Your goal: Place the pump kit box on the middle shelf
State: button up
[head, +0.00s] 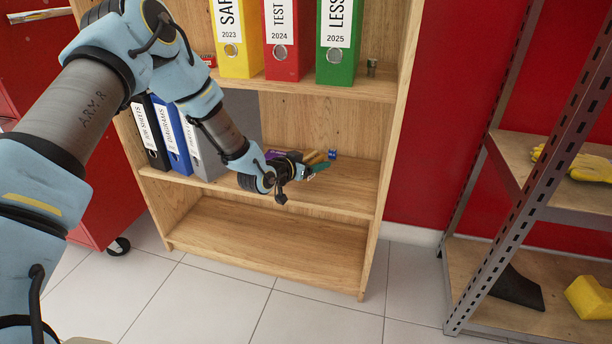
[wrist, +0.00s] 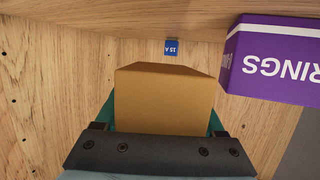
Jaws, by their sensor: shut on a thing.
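My gripper (wrist: 165,125) is shut on a plain tan-brown box (wrist: 165,95), with a green finger on each side of it in the wrist view. In the head view my gripper (head: 302,168) reaches into the middle shelf (head: 350,190) of the wooden bookcase. The box (head: 313,158) shows there only as a small part behind the gripper. Its label is not visible, and I cannot tell whether it touches the shelf board.
A purple box (wrist: 270,60) with "RINGS" lettering stands beside the held box. A small blue "15 A" item (wrist: 171,47) is behind it. Several binders (head: 175,140) fill the middle shelf's left end. The shelf's right end is clear. A metal rack (head: 530,170) stands at right.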

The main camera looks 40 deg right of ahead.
aim_at(313, 181)
jog(key=shift+f+b, duration=0.45)
jog(key=shift+f, duration=1.65)
jog(key=shift+f, duration=0.2)
jog(key=o, duration=1.2)
jog(key=shift+o, duration=0.2)
jog(key=shift+r, duration=0.1)
jog(key=shift+a+r, duration=0.1)
jog(key=shift+r, duration=0.1)
jog(key=p+v, duration=0.2)
jog(key=v, duration=0.9)
jog(key=shift+a, duration=0.35)
